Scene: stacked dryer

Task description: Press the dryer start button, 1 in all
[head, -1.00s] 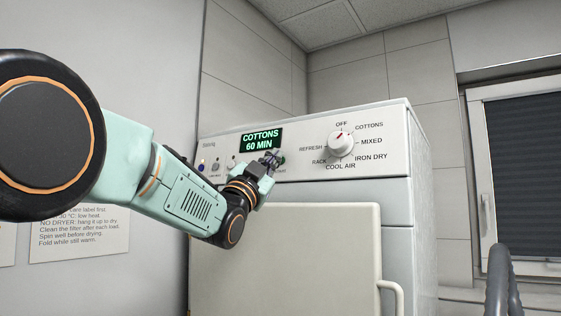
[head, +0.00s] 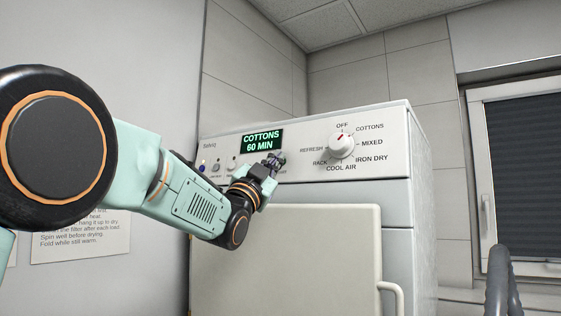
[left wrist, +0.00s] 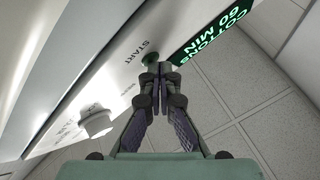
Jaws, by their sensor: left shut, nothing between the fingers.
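The dryer's white control panel (head: 300,172) stands ahead, with a lit display (head: 262,140) reading COTTONS 60 MIN. My right gripper is not in view.
A white programme dial (head: 341,145) sits right of my gripper. Small controls (head: 216,166) line the panel's left end. The white door (head: 290,260) with its handle is below. A grey curved tube (head: 501,280) stands at lower right.

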